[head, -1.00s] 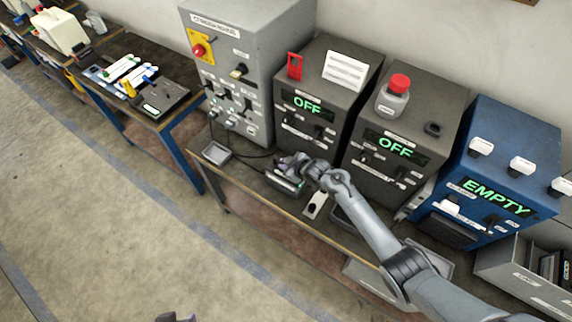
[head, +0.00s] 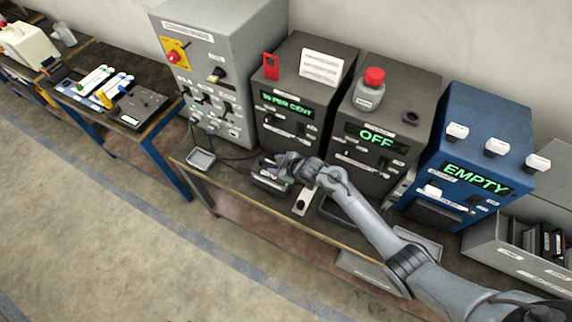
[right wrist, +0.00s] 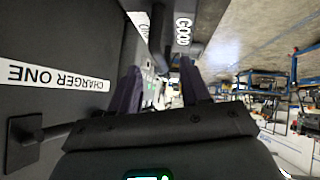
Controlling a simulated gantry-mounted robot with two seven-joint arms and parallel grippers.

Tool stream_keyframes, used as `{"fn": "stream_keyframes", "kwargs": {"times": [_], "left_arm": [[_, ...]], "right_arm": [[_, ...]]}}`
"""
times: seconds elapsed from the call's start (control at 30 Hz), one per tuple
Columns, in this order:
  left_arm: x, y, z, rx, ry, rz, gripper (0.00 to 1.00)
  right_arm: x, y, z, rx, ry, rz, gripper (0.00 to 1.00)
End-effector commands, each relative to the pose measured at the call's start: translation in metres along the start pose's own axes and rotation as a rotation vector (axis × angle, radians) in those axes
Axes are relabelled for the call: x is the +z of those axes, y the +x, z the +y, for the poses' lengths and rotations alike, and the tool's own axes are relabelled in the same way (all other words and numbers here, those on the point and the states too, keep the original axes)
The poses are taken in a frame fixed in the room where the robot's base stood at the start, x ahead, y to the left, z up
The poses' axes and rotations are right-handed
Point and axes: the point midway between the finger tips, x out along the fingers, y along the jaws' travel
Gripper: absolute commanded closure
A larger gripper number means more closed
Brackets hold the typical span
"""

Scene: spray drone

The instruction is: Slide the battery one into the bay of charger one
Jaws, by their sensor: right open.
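Charger one (head: 300,71) is the dark grey cabinet beside the light grey one, and its green display shows a per cent reading. A dark box-shaped thing (head: 269,181), which looks like battery one in the bay, sits low in front of it; battery and bay are hard to tell apart. My right gripper (head: 283,163) is open at this thing, its wrist hiding part of it. In the right wrist view, my two dark fingers (right wrist: 161,92) stand apart beside the CHARGER ONE label (right wrist: 60,77). I cannot tell whether they touch the battery. My left gripper is out of view.
Charger two (head: 400,85), reading OFF, carries a red-capped bottle (head: 369,94). A blue cabinet (head: 485,130) reads EMPTY. A small tray (head: 201,159) lies on the bench at left, and a dark tray (head: 343,212) right of my gripper. The floor in front is open.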

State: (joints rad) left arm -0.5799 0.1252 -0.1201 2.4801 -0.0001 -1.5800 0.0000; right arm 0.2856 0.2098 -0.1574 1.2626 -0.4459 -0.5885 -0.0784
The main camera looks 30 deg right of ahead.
Motion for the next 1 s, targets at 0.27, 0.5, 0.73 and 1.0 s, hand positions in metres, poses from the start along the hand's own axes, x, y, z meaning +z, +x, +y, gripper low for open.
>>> {"fn": "stream_keyframes", "kwargs": {"times": [0.27, 0.5, 0.73, 1.0], "left_arm": [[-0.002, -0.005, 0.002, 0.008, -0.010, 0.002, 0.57], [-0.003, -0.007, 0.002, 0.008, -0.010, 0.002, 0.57], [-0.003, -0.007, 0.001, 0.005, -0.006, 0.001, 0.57], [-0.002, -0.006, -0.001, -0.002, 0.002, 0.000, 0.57]], "right_arm": [[-0.001, -0.044, 0.001, 0.003, -0.004, 0.002, 0.53], [-0.002, -0.064, 0.001, 0.003, -0.001, 0.003, 0.53], [-0.001, -0.067, 0.001, 0.002, -0.001, 0.002, 0.53], [-0.002, -0.067, 0.001, 0.002, -0.001, 0.003, 0.53]]}}
